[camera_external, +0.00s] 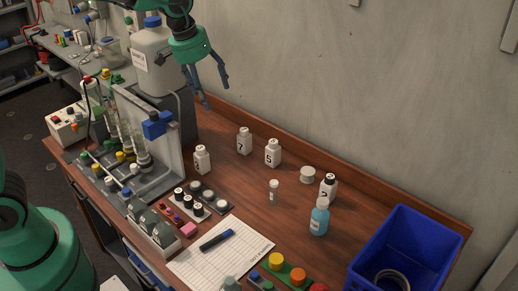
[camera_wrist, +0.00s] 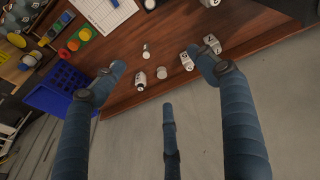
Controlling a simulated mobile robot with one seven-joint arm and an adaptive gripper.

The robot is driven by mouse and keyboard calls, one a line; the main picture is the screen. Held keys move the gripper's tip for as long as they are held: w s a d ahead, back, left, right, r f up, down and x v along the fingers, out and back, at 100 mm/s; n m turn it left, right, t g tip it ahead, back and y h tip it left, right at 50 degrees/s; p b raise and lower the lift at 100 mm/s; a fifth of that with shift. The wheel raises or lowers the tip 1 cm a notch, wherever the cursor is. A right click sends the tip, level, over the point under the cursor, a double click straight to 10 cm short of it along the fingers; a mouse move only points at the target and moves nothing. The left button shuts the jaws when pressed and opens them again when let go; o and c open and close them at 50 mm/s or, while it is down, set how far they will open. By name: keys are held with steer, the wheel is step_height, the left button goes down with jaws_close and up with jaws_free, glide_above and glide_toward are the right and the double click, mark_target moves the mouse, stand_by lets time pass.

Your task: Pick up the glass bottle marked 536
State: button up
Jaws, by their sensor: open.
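No marking 536 is readable in either view. A small clear vial with a white cap (camera_external: 274,191) stands upright on the bench. It is probably the small pale item in the wrist view (camera_wrist: 146,51). White bottles with black numerals stand around it: one marked 7 (camera_external: 245,141), one marked 5 (camera_external: 273,153), one at left (camera_external: 202,160) and one at right (camera_external: 328,187). A blue liquid bottle (camera_external: 319,218) stands in front of the right one. My gripper (camera_external: 213,92) is open and empty, high above the back of the bench. Its spread fingers also show in the wrist view (camera_wrist: 157,66).
A blue crate (camera_external: 430,222) stands at the right. A tubing apparatus (camera_external: 150,150) and large white jug (camera_external: 153,62) crowd the left. A paper sheet (camera_external: 215,262), a pen (camera_external: 216,240) and dark-capped vials lie in front. The wall (camera_external: 370,90) rises behind. The bench's middle is fairly clear.

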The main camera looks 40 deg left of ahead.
steer(key=w+d+f+p, duration=0.3)
steer(key=w+d+f, duration=0.1)
steer(key=w+d, duration=0.45)
steer(key=n+g+p, duration=0.2)
steer(key=g+p, duration=0.1)
steer(key=p, duration=0.3)
glide_above(323, 201)
steer(key=shift+y, duration=0.4)
step_height(323, 201, down, 23)
steer(key=shift+a+r, duration=0.1)
steer(key=shift+r, duration=0.05)
step_height(323, 201, down, 9)
steer(key=shift+r, duration=0.15)
steer(key=shift+p, duration=0.3)
steer(key=shift+a+f+p, duration=0.15)
steer(key=shift+f+p, duration=0.15)
steer(key=shift+f, duration=2.35)
